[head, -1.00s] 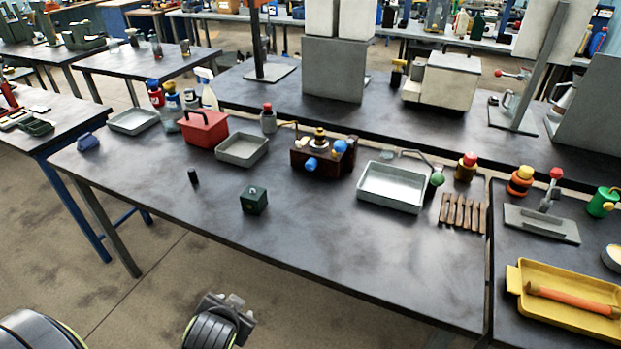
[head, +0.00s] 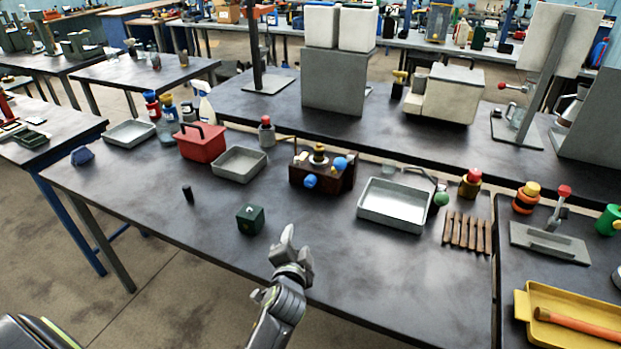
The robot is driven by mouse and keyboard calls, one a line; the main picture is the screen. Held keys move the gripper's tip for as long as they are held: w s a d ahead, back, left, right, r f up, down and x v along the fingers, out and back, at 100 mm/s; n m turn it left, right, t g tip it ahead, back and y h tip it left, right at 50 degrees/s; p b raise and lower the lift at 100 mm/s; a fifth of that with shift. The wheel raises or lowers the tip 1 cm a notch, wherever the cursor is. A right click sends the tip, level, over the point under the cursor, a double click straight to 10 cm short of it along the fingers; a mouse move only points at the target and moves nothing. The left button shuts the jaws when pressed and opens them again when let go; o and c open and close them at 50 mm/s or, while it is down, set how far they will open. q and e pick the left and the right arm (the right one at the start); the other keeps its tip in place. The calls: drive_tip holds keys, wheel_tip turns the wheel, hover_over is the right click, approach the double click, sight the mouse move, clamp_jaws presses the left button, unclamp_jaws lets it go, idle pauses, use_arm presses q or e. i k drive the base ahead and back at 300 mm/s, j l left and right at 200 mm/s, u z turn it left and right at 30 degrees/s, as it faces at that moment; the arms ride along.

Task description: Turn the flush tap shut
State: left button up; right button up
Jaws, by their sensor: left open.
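A dark brown block (head: 333,180) with a brass fitting on top stands near the middle of the table. It has a blue knob (head: 310,181) on its front and another blue knob (head: 340,163) at its upper right. I cannot tell which of these is the flush tap, nor how far it is turned. My left gripper (head: 290,241) is open and empty over the table's front edge, in front of the block and well apart from it. My right gripper does not show.
A green cube (head: 250,219) and a small black cylinder (head: 188,194) stand left of my left gripper. A metal tray (head: 393,221) lies right of the block, a smaller tray (head: 239,164) and a red box (head: 201,142) left.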

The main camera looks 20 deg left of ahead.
sight(310, 180)
drive_tip(key=i+j+z, duration=0.1)
drive_tip(key=i+j, duration=0.6)
drive_tip(key=i, duration=0.15)
